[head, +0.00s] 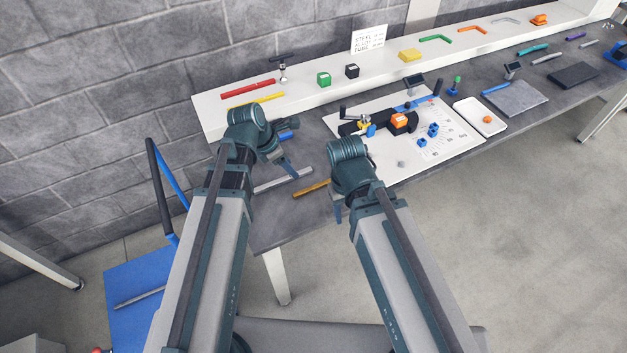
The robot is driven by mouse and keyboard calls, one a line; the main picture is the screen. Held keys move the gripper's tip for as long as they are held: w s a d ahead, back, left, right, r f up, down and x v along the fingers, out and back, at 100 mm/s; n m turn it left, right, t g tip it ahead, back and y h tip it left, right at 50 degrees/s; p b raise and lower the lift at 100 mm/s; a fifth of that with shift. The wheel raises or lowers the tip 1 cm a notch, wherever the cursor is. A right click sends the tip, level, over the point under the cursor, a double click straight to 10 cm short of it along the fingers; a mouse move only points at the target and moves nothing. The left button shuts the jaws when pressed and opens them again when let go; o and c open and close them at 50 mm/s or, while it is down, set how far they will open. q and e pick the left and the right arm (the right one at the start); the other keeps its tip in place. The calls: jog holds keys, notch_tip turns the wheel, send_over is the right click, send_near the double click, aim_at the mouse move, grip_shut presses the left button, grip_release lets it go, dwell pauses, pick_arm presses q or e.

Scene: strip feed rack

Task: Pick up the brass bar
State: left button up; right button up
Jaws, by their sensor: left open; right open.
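The brass bar (311,188) lies on the dark grey bench top near its front edge, between my two arms. Its right end runs up to my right gripper and may be partly hidden by it. My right gripper (339,207) is open beside that right end; whether it touches the bar I cannot tell. My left gripper (284,160) is open and empty, further left and back, above the bench near a silver bar (284,181). Its fingers are partly hidden by its own wrist.
A white board (450,147) with a black and orange fixture (398,121) lies right of my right gripper. A raised white shelf (300,102) with red and yellow strips and small blocks runs along the back. A white tray (493,129) stands further right.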

pick_arm(q)
jog(key=b, duration=0.8)
send_over(309, 188)
jog(key=s+a, duration=0.1)
jog(key=a, duration=0.1)
jog(key=f, duration=0.8)
jog(key=shift+s+a, duration=0.2)
jog(key=b+x, duration=0.5)
jog(key=shift+s+f, duration=0.1)
jog(key=shift+f, duration=0.05)
grip_shut()
